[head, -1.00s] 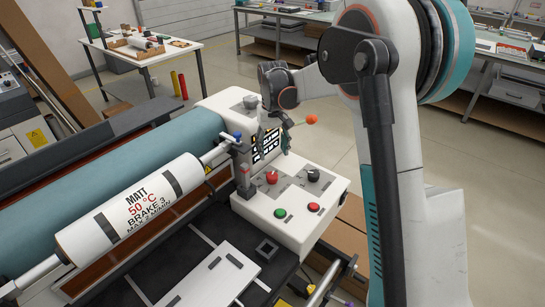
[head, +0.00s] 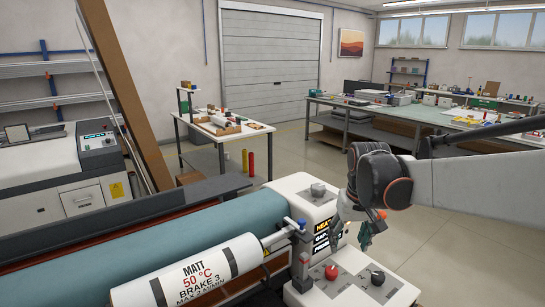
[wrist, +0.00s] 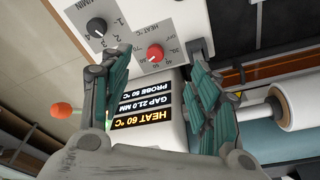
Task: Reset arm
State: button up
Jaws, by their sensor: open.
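My gripper (head: 350,230) hangs at the right in the head view, fingers pointing down, beside the white control housing of the roller machine. In the wrist view my gripper (wrist: 160,60) is open, with its two teal-padded fingers apart and nothing between them. Beyond the fingers are the control panel's red knob (wrist: 155,53) and black knob (wrist: 97,27). The display (wrist: 140,105) appears upside down and reads HEAT 60 °C and GAP 21.0 MM. In the head view the display (head: 322,236) is partly cut off by my gripper. My arm reaches in from the right edge.
The teal roller (head: 150,235) and the white roller (head: 190,273) marked MATT 50 °C lie at the lower left. An orange ball (wrist: 61,110) is close to my left finger in the wrist view. A small table (head: 250,126) and long benches stand behind. Open floor lies between.

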jog(key=s+f+t+b, duration=0.3)
jog(key=s+t, duration=0.2)
jog(key=s, duration=1.9)
jog(key=shift+f, duration=0.15)
jog(key=shift+w, duration=0.1)
jog(key=shift+w, duration=0.15)
